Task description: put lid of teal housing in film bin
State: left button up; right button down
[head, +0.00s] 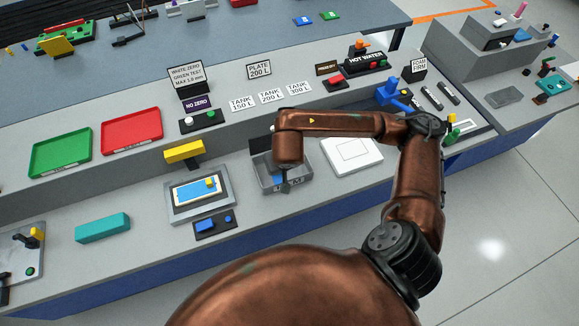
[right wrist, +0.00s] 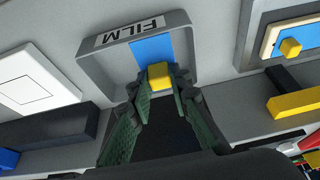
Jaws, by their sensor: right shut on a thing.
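A plain teal block (head: 102,228), likely the teal housing, lies on the bench at left; I cannot make out a separate lid on it. The grey film bin (head: 302,177) stands mid-bench below my right arm; its FILM label shows in the right wrist view (right wrist: 130,31). My right gripper (right wrist: 160,92) is shut on a yellow tab (right wrist: 159,75) by a flat blue piece (right wrist: 152,49). The blue piece appears over or within the bin; whether it touches the floor I cannot tell. The arm partly hides the bin in the head view. My left gripper is not in view.
Left of the bin stands a framed blue panel with a yellow knob (head: 200,193), with a yellow block (head: 184,151) behind it. A white plate (head: 352,155) lies right of the bin. Red (head: 132,133) and green (head: 60,152) trays lie at back left.

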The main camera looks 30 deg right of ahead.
jog(key=w+d+f, duration=0.2)
jog(key=d, duration=0.2)
send_over(290, 171)
jog(key=a, duration=0.1)
jog(key=f, duration=0.4)
jog(key=shift+s, duration=0.4)
jog(key=shift+w+d+f, duration=0.25)
jog(key=shift+d+f, duration=0.2)
jog(key=shift+f, duration=0.15)
jog(key=shift+w+d+f, duration=0.1)
jog(key=shift+d+f, duration=0.05)
jog(key=shift+f, duration=1.55)
jog(key=shift+f, duration=0.15)
jog(key=c, duration=2.3)
grip_release()
jog(key=shift+f, duration=0.1)
jog(key=o, duration=0.5)
